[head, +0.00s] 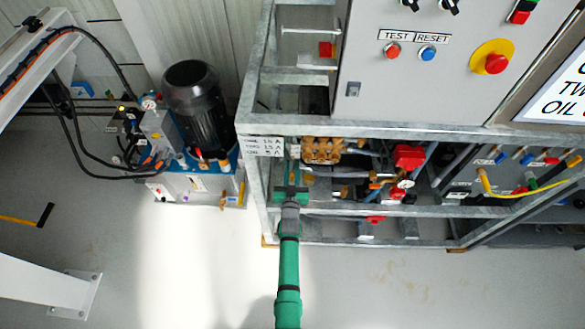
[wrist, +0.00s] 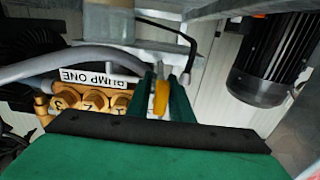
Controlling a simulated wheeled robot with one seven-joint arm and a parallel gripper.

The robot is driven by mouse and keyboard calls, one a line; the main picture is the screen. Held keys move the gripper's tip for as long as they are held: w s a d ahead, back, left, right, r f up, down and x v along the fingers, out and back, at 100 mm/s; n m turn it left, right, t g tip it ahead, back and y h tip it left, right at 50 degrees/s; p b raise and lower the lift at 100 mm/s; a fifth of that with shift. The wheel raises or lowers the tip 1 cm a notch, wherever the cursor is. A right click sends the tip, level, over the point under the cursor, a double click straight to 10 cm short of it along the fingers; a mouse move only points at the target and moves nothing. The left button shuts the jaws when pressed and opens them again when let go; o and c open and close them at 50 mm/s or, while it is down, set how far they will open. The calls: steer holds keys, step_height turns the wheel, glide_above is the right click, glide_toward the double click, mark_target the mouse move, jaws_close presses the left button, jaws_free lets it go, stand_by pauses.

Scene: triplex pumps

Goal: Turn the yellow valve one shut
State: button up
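The yellow valve handle (wrist: 161,98) shows in the wrist view, upright in the picture, beside the "PUMP ONE" label (wrist: 98,76). My green gripper (wrist: 162,92) has one finger on each side of the handle. The fingers look apart, with a narrow gap beside the handle, so it is not clearly clamped. In the head view my gripper (head: 291,184) reaches into the left end of the pump frame. The handle is hard to make out there, and the valve body is largely hidden by my gripper.
The grey metal frame (head: 400,131) surrounds the work spot closely. Brass pump fittings (head: 321,150) lie just right of my gripper, with hoses and red parts beyond. A control cabinet (head: 420,85) stands above. A black motor (head: 194,105) stands to the left. The floor in front is clear.

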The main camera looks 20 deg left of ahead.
steer(key=v, duration=1)
steer(key=shift+s, duration=0.4)
steer(key=shift+d, duration=0.1)
steer(key=s+d+r+m+h, duration=0.1)
steer(key=s+d, duration=0.3)
steer(key=s, duration=0.3)
steer(key=s+d+r+g+h, duration=0.15)
steer(key=s+d, duration=0.25)
steer(key=s, duration=0.4)
steer(key=s+d+r+m+t, duration=0.1)
steer(key=s+d+r, duration=0.15)
steer(key=s, duration=0.45)
steer(key=s+d+r, duration=0.2)
steer(key=s+r, duration=0.3)
steer(key=s+d+r+g+h, duration=0.1)
steer(key=s+d+r, duration=0.1)
steer(key=s+r, duration=0.3)
steer(key=s+d+r+m+h, duration=0.1)
steer(key=s+d+r, duration=0.2)
steer(key=s+r, duration=0.2)
steer(key=shift+s+r, duration=0.3)
steer(key=shift+s, duration=0.05)
